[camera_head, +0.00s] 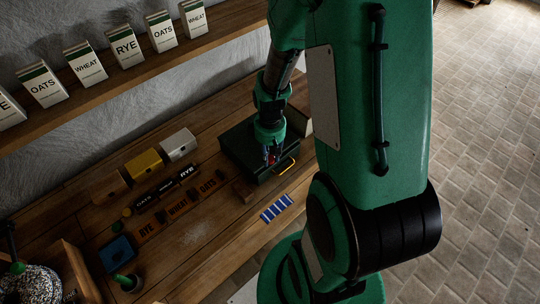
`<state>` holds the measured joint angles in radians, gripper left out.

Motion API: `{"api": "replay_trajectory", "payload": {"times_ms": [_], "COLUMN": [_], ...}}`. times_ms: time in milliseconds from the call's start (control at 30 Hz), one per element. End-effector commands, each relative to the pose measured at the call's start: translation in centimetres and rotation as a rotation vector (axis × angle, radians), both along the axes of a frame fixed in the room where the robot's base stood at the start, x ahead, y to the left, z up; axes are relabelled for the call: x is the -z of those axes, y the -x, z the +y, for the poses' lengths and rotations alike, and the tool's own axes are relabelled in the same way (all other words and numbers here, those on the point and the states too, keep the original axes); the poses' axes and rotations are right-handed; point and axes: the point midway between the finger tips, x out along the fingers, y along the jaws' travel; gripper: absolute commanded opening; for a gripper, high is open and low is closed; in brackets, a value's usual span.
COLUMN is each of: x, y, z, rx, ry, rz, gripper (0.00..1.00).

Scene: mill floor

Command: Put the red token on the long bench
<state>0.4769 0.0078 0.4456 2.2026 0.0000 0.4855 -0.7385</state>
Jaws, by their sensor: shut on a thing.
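My gripper (268,155) points down at the dark green box (238,150) on the wooden bench. A small red thing, which looks like the red token (272,157), shows between its fingers, and the gripper is shut on it. The fingers are small and dark here, so I cannot tell whether the token is inside the box or above it. The long bench (200,235) runs along the wall, with bare wood in front of the labelled strips.
A yellow handle (286,166) is at the box's front. A blue striped card (276,208) lies in front of it. Labelled blocks, a yellow container (144,164) and a white one (178,144) stand left. A shelf of grain packets (124,45) hangs above.

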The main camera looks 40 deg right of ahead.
Motion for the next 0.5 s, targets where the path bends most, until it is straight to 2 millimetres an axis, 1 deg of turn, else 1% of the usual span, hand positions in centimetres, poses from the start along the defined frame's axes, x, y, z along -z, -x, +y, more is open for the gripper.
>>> {"api": "replay_trajectory", "payload": {"times_ms": [367, 500], "x": [0.0, 0.08], "y": [-0.01, -0.35], "z": [-0.01, 0.06], "rx": [0.0, 0.001], "ry": [0.0, 0.0], "rz": [0.0, 0.0], "gripper": [0.14, 0.14]}}
